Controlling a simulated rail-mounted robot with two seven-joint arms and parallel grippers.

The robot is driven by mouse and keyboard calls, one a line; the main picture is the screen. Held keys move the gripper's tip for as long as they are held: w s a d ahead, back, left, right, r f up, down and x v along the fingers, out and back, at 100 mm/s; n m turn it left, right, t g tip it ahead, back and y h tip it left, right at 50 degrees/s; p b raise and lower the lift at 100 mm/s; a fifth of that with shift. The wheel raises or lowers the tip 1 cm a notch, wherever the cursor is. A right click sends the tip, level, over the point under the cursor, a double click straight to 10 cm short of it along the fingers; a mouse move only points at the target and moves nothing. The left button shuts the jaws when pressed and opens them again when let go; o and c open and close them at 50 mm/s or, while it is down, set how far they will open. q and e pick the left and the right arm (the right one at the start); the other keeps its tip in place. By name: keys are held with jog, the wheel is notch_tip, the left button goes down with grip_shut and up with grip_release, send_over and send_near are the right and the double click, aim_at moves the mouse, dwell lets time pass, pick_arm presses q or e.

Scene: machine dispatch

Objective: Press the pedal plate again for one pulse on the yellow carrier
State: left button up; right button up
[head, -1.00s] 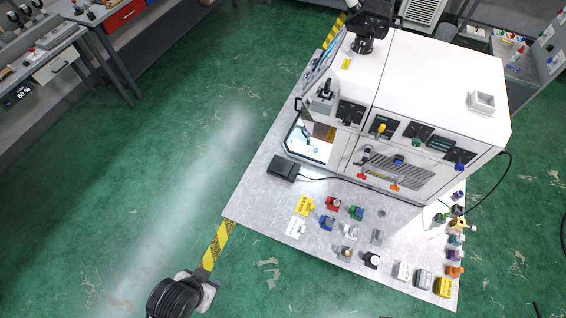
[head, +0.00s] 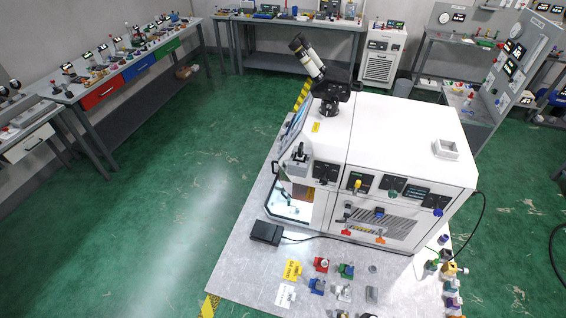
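A black pedal plate (head: 266,232) lies on the grey mat (head: 232,268) at the front left of the white machine (head: 400,120). A dark cable runs from it to the right along the machine's front. A yellow piece with dark marks (head: 292,270) lies on the mat in front of the pedal; I cannot tell whether it is the yellow carrier. The machine's lit opening (head: 290,207) is just behind the pedal, and what is inside is too small to make out. Neither of my grippers is in view.
A white and black microscope-like device (head: 322,80) stands on the machine. Benches line the back and left. The green floor left of the mat is clear.

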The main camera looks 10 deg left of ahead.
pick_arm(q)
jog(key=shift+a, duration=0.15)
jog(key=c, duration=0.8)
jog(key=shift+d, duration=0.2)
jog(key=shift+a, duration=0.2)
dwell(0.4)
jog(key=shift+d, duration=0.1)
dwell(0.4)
